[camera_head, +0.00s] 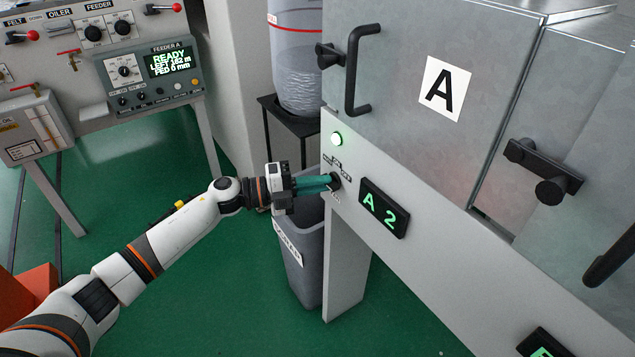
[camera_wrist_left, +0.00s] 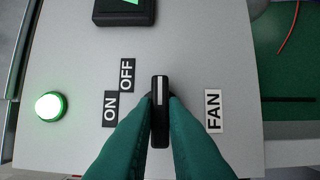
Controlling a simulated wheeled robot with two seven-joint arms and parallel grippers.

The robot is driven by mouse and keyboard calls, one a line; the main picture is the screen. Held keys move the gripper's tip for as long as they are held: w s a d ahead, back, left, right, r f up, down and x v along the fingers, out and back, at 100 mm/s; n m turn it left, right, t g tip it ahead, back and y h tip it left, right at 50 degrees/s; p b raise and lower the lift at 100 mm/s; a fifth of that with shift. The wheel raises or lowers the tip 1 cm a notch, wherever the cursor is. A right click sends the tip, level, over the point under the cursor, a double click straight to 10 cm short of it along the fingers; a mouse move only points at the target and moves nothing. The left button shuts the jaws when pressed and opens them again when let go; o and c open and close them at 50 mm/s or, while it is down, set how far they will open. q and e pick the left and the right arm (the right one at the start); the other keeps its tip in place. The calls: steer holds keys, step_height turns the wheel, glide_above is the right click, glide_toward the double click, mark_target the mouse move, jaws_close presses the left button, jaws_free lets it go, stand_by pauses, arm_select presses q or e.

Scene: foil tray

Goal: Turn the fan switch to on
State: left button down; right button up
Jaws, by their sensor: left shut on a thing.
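The fan switch is a black bar-shaped knob (camera_wrist_left: 160,112) on the pale panel, with a white line on its upper half in the left wrist view. That line points to the top of the picture, on the OFF side and not toward the ON label. The ON label (camera_wrist_left: 110,109) and OFF label (camera_wrist_left: 127,75) are left of the knob; the FAN label (camera_wrist_left: 213,111) is right. My left gripper (camera_head: 331,182) is shut on the knob, its green fingers on both sides. In the head view the fingers partly hide the knob. My right gripper is not in view.
A lit green lamp (camera_head: 336,139) sits above the switch, and a green A2 display (camera_head: 384,207) is to its right. A grey bin (camera_head: 304,265) stands below my wrist. Door handles (camera_head: 360,70) stick out above. A feeder console (camera_head: 150,75) stands at the left.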

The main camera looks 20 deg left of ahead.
arm_select(q)
steer(key=shift+f, duration=0.1)
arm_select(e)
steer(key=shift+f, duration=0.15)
arm_select(q)
steer(key=c, duration=1.5)
jaws_free()
steer(key=shift+o, duration=0.2)
